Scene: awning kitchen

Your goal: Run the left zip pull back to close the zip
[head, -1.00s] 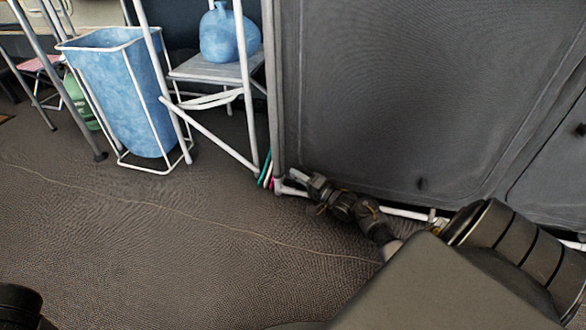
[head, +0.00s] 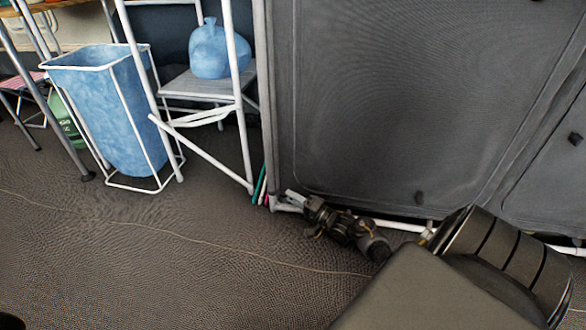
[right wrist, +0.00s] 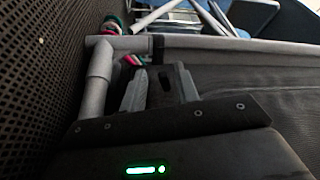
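The grey fabric cabinet (head: 380,90) fills the upper right of the head view. Small dark tabs that look like zip pulls show on it, one low on the front panel (head: 420,197) and one at the right edge (head: 574,138). My right gripper (head: 291,196) is low at the cabinet's bottom left corner, close to the pale frame. In the right wrist view my right gripper (right wrist: 160,84) has its two fingers apart. A dark strip shows between or behind them; I cannot tell whether they touch it. My left gripper is not in view.
Pale frame tubing (right wrist: 98,75) stands close beside the right fingers. Green and pink rods (head: 261,186) lean at the cabinet corner. The floor at front left is clear.

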